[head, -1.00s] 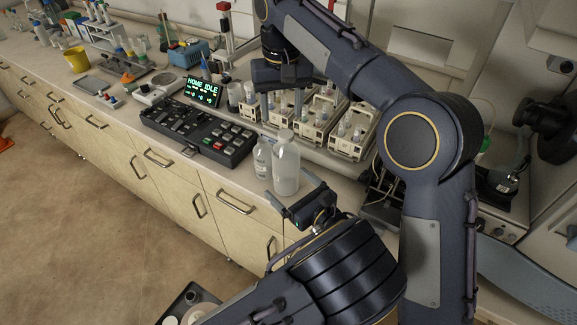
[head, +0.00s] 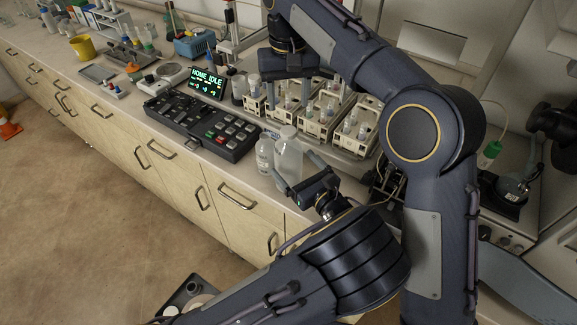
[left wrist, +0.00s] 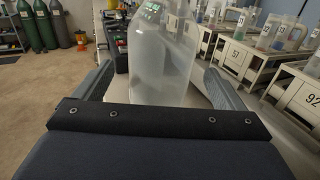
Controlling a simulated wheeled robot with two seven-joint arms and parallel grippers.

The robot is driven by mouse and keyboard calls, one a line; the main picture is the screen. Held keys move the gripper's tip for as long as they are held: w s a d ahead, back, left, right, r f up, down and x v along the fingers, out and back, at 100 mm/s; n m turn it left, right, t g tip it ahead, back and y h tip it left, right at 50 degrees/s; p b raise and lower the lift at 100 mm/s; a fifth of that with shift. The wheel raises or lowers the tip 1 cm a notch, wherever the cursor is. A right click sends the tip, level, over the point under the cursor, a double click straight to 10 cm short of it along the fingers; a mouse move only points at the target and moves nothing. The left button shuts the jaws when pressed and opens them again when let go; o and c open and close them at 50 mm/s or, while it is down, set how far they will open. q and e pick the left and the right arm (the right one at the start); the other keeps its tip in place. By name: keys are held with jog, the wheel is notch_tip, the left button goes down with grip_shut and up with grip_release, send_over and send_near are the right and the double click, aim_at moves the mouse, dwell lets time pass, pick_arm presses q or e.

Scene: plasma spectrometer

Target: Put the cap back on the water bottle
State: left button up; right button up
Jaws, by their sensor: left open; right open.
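The translucent water bottle (head: 288,160) stands upright near the front edge of the counter. In the left wrist view the bottle (left wrist: 160,55) stands between the two open fingers of my left gripper (left wrist: 157,80), with gaps on both sides. In the head view my left gripper (head: 298,172) is at the bottle's lower half. My right gripper (head: 287,75) is above the sample racks, pointing down; its fingers are hard to make out. The bottle's top is out of the left wrist view, and I cannot make out a separate cap.
A smaller clear bottle (head: 264,155) stands close to the left of the water bottle. A black control panel (head: 205,128) with a lit display (head: 207,82) lies further left. White racks (head: 312,118) with numbered labels stand behind.

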pick_arm(q)
jog(key=shift+x, duration=2.1)
jog(key=c, duration=1.7)
jog(key=shift+c, duration=1.4)
pick_arm(e)
jog(key=n, duration=0.3)
jog(key=shift+f, duration=0.1)
jog(key=n, duration=0.9)
jog(key=shift+n, duration=0.4)
jog(key=n, duration=0.5)
